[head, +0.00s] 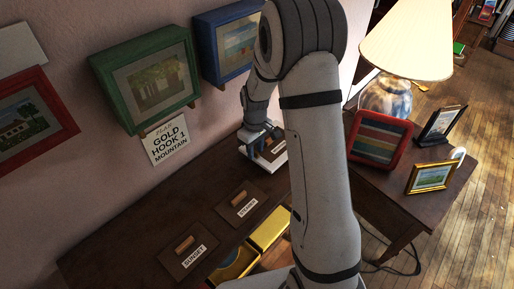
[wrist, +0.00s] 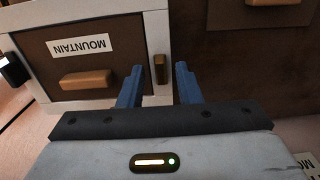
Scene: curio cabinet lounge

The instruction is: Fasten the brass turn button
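In the wrist view the brass turn button (wrist: 161,67) is a small upright bar on the pale frame (wrist: 154,30), beside a brown panel (wrist: 60,62) with an upside-down MOUNTAIN label (wrist: 82,46) and a wooden handle (wrist: 87,80). The button's long side runs along the panel's edge, and I see no overlap with the panel. My gripper (wrist: 160,70) is open, its blue fingers on either side of the button with a gap at each side. In the head view my gripper (head: 258,136) is at the white-framed panel (head: 272,152), and the button cannot be made out.
Two more brown panels with handles, one labelled SUNSET (head: 187,258), lie on the dark cabinet (head: 130,225). Yellow-lined compartments (head: 268,230) show beside them. Framed pictures (head: 150,83) and a GOLD HOOK 1 MOUNTAIN sign (head: 167,140) hang behind. A side table with a lamp (head: 405,40) stands right.

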